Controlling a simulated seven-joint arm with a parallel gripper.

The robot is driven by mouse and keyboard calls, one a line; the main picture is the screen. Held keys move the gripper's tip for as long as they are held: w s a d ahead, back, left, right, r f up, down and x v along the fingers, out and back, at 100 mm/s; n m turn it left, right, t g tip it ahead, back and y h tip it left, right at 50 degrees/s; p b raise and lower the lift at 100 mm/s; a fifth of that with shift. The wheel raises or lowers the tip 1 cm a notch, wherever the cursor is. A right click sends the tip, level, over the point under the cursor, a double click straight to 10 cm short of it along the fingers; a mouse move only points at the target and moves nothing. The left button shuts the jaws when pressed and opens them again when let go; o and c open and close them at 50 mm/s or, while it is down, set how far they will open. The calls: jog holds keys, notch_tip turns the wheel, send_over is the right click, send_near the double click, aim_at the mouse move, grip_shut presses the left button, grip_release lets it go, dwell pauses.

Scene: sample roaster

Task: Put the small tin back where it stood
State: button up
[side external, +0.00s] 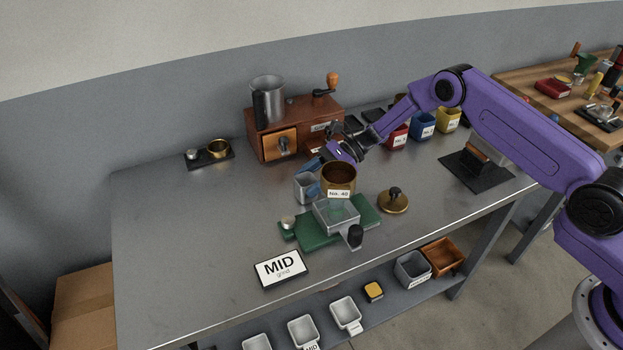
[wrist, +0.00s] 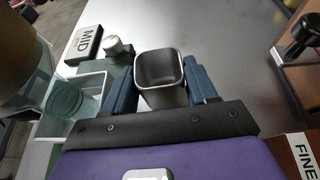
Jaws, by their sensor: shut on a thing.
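The small tin (wrist: 163,98) is a square, open-topped grey metal cup. In the wrist view it stands upright between the blue fingers of my gripper (wrist: 162,85), which is shut on it, and it looks empty. In the side view the tin (side external: 304,188) shows left of the brown No. 40 canister (side external: 338,184), and my gripper (side external: 314,178) comes down from above and behind. Part of the tin is hidden by the fingers. I cannot tell whether its base touches the table.
A clear tray (side external: 337,217) sits on a green base (side external: 312,236) in front. A brass lid (side external: 393,203) lies right. The wooden grinder (side external: 293,122) stands behind. The MID sign (side external: 281,269) is near the front edge. The left tabletop (side external: 190,220) is clear.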

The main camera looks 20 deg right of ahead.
jog(key=shift+f, duration=0.15)
jog(key=o, duration=1.2)
jog(key=shift+c, duration=0.2)
jog(key=v, duration=1.7)
jog(key=shift+w+d, duration=0.2)
jog(key=s+a+r+n+g+h, duration=0.3)
jog(key=s+r+n+g+h, duration=0.15)
jog(key=s+n, duration=0.6)
jog(key=s+a+r+n+g+h, duration=0.25)
jog(key=s+r+n, duration=0.4)
jog(key=s, duration=0.65)
jog(key=s+d+n+t+h, duration=0.2)
jog(key=s+d+n, duration=0.1)
jog(key=s, duration=0.3)
jog(key=s+d+r+n+t+h, duration=0.1)
jog(key=s+d+n+t+h, duration=0.1)
jog(key=s+n, duration=0.3)
jog(key=s+d+r+n+t+h, duration=0.1)
jog(key=s+d+n+t, duration=0.3)
jog(key=s, duration=0.4)
jog(key=shift+s+d+n+h, duration=0.15)
jog(key=shift+d+n+h, duration=0.35)
jog(key=shift+d, duration=0.15)
